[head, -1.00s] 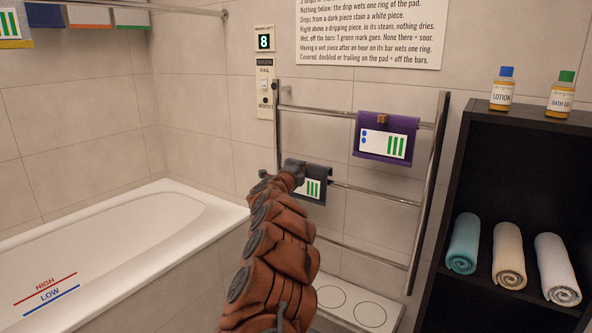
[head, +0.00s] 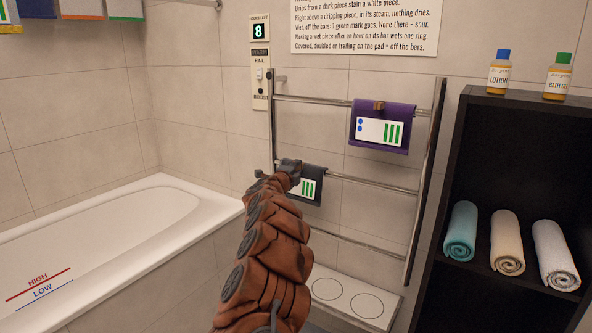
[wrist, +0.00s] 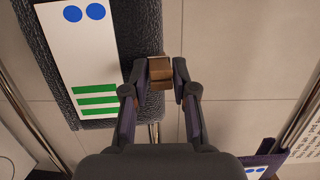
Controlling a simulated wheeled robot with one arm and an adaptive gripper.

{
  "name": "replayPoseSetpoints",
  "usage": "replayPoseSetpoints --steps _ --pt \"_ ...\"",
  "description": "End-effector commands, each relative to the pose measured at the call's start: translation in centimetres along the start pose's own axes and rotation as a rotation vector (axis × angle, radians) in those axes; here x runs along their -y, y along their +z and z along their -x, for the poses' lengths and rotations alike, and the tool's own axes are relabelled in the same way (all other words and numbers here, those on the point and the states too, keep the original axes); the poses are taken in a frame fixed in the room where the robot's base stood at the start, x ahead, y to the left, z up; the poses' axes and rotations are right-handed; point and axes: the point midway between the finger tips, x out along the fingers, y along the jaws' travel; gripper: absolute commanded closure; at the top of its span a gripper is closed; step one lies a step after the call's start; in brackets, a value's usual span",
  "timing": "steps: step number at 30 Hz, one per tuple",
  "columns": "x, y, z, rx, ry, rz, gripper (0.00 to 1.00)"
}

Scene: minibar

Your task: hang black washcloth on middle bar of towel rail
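The black washcloth (head: 316,192) is at the left end of the middle bar (head: 370,185) of the towel rail, draped down from it. Its white label has green stripes; the wrist view shows the dark cloth (wrist: 107,60) with two blue dots and three green stripes. A brown clip (wrist: 160,70) sits at its edge. My gripper (wrist: 160,76) has one finger on each side of this clip, seemingly pressed against it. In the head view my gripper (head: 288,172) hides the cloth's upper left part. The far side of the cloth is hidden.
A purple cloth (head: 382,128) with a brown clip hangs on the top bar (head: 310,100). The lower bar (head: 360,245) is bare. A pad with rings (head: 350,298) lies beneath. The bathtub (head: 100,245) is left; a dark shelf (head: 455,150) with bottles and rolled towels stands right.

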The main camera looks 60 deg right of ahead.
Motion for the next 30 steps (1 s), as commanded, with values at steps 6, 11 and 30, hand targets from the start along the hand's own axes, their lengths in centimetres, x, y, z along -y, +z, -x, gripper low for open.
replayPoseSetpoints --steps 6,11,30 --pt "0.0 0.0 0.0 0.0 0.0 0.0 0.5" --pt "0.0 0.0 0.0 0.0 0.0 0.0 0.5" --pt "0.0 0.0 3.1 0.0 0.001 -0.003 0.5"
